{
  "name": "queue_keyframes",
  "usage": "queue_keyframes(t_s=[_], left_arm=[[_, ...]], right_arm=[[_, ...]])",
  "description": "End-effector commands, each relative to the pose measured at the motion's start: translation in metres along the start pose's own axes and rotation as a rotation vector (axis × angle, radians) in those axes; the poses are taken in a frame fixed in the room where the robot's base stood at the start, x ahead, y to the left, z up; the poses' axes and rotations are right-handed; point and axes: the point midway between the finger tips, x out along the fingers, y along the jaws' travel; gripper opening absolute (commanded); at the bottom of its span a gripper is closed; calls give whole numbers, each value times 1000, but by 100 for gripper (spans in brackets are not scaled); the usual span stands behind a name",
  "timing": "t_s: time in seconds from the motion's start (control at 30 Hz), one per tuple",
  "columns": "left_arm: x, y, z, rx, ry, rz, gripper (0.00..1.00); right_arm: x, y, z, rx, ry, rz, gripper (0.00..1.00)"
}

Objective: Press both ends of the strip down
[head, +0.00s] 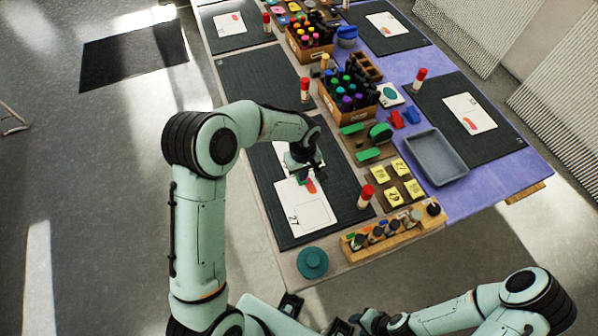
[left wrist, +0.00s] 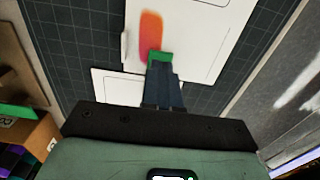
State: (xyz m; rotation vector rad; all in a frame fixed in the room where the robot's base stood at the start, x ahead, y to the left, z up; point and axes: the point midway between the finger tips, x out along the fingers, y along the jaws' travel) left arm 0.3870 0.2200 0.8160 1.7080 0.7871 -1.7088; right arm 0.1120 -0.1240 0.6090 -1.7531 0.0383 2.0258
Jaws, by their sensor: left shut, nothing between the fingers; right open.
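My left gripper (head: 302,176) is shut and empty, pointing down at a white card (head: 305,213) on the near-left dark mat. In the left wrist view its closed fingertips (left wrist: 162,68) are at a small green strip (left wrist: 158,57), at the lower end of an orange-red shape (left wrist: 151,32) on the card (left wrist: 190,42). The fingers hide part of the green strip, and I cannot tell whether they touch it. In the head view the green strip (head: 303,182) is mostly hidden under the gripper. My right gripper (head: 358,320) is open, low at the bottom edge, away from the card.
A red-capped glue stick (head: 366,196) stands right of the card. A teal round lid (head: 312,263) and a wooden rack of small items (head: 395,230) are near the front edge. A grey tray (head: 435,157) and a marker box (head: 348,103) stand farther back.

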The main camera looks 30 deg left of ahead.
Motion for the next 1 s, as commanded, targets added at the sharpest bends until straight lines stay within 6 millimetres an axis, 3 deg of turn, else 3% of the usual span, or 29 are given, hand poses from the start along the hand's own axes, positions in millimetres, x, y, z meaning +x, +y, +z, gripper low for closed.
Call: queue_keyframes(t_s=[0.63,1.0], left_arm=[[-55,1,-1,0,1,1,0],[-56,0,0,0,0,0,0]], right_arm=[[-28,-14,-12,-7,19,-7,43],[-29,-14,-12,-7,19,-7,43]])
